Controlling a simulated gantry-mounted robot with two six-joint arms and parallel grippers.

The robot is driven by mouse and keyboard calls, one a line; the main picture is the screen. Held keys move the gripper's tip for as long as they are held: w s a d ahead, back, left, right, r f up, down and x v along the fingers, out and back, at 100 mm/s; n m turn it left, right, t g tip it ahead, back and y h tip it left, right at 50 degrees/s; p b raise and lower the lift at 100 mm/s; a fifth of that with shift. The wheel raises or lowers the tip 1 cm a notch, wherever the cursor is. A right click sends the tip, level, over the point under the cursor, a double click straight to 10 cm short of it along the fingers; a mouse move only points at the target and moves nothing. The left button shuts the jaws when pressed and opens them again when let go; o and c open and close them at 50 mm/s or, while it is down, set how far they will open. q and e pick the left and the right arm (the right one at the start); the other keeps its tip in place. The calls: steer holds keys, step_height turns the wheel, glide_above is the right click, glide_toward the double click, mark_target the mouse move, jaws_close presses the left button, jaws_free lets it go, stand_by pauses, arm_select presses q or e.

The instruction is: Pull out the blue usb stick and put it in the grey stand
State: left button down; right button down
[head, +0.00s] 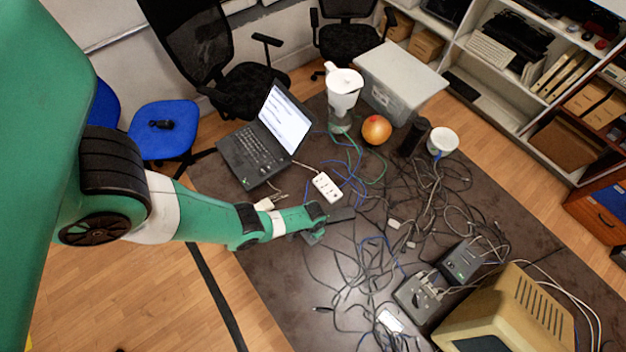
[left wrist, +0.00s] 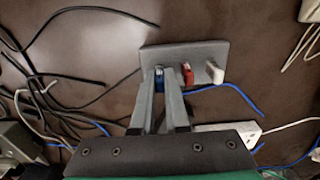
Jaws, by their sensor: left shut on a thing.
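The blue usb stick (left wrist: 158,73) sits at the left end of a grey block (left wrist: 200,50) in the left wrist view. A red stick (left wrist: 188,74) and a white stick (left wrist: 213,72) stand in the same block to its right. My left gripper (left wrist: 159,84) is shut on the blue stick, one finger on each side. Whether the stick is fully seated is hidden by the fingers. In the head view my left gripper (head: 318,226) is low over the dark table, by the block (head: 341,214). I cannot tell whether this block is the grey stand. My right gripper is out of view.
Tangled cables (head: 430,205) cover the middle and right of the table. A white power strip (head: 327,187) lies just beyond my gripper, near an open laptop (head: 255,150).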

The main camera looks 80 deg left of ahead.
arm_select(q)
steer(key=shift+f+b, duration=0.3)
stand_by(0.6)
steer(key=c, duration=0.8)
jaws_free()
steer(key=shift+c, duration=0.2)
steer(key=shift+r, duration=0.2)
step_height(320, 180, up, 11)
steer(key=p, duration=1.1)
steer(key=shift+r+p, duration=0.15)
steer(key=shift+p, duration=0.25)
